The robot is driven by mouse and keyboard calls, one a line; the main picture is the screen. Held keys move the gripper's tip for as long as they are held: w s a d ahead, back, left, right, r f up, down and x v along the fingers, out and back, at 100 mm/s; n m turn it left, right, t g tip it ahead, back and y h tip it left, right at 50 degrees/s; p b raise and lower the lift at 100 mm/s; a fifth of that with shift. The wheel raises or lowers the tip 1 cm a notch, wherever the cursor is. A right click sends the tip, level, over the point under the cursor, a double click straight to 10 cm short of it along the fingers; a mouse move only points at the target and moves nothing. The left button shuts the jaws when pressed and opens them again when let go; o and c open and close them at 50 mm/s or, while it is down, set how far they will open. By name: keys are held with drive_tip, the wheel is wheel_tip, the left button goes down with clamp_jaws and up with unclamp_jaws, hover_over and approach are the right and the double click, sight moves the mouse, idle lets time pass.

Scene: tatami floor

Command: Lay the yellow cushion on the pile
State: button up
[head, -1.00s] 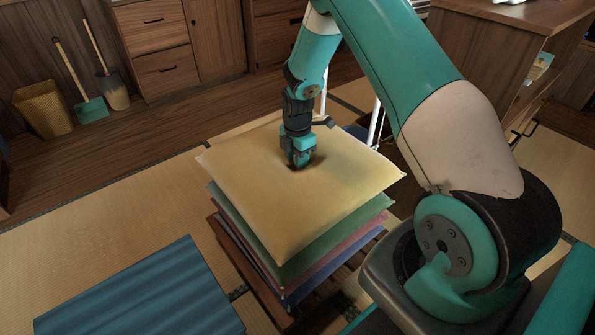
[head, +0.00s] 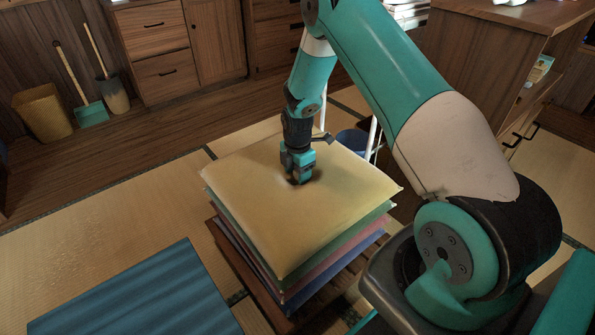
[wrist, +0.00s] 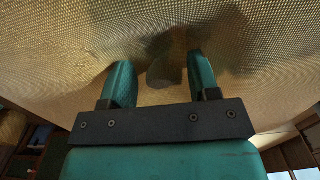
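The yellow cushion (head: 290,220) lies flat at the top of the pile, roughly lined up with the green cushion (head: 378,222) under it. Pink and blue cushions (head: 300,288) are lower down. My gripper (head: 298,178) is at the middle of the yellow cushion, fingers pointing down into a dent. The fingertips are partly hidden by the fabric.
The pile stands on a low wooden slatted stand (head: 250,290). A flat blue mat or cushion (head: 140,295) lies on the tatami at the front left. A blue bucket (head: 352,143) stands just behind the pile. Cabinets line the back, and open floor lies left of the pile.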

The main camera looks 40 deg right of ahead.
wheel_tip(320, 180, up, 13)
drive_tip(key=p, duration=0.4)
drive_tip(key=s+a+r+m+y, duration=0.2)
drive_tip(key=s+a+r+m, duration=0.3)
drive_tip(key=a+r, duration=0.8)
drive_tip(key=s+a+r+m+y, duration=0.1)
drive_tip(key=s+a+r+m, duration=0.2)
drive_tip(key=s, duration=0.8)
drive_tip(key=s+a+r+m+y, duration=0.1)
drive_tip(key=s+a+r+m, duration=0.2)
drive_tip(key=s+a+r, duration=0.4)
drive_tip(key=s+a, duration=0.1)
drive_tip(key=s, duration=0.4)
drive_tip(key=shift+r, duration=0.2)
